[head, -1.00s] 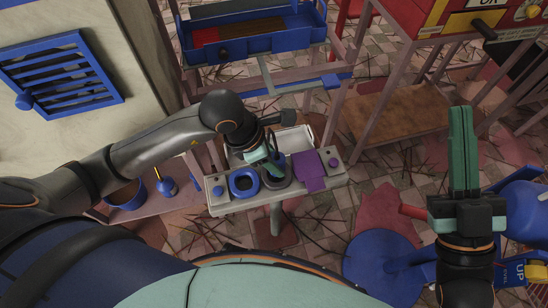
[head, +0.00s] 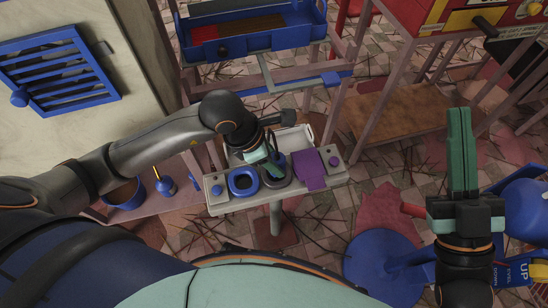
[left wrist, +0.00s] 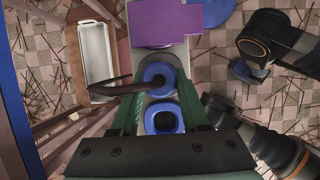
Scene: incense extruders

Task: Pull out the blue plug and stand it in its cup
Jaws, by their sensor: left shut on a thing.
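The blue plug (left wrist: 158,73) shows in the left wrist view as a round blue piece between the green fingers of my left gripper (left wrist: 160,98), with a dark curved rod running left from it. The gripper is shut on it, at the dark grey round holder (head: 275,178) on the narrow stand. How far the plug sits in the holder is hidden by the fingers. The blue-rimmed cup (head: 243,182) stands just left of the holder, its opening empty; it also shows in the left wrist view (left wrist: 164,118). My right gripper (head: 461,112) is shut and empty, far right.
A purple cloth or plate (head: 311,170) lies right of the holder on the grey stand (head: 228,207). A white tray (head: 304,132) is behind it. A blue bin (head: 125,196) stands at left.

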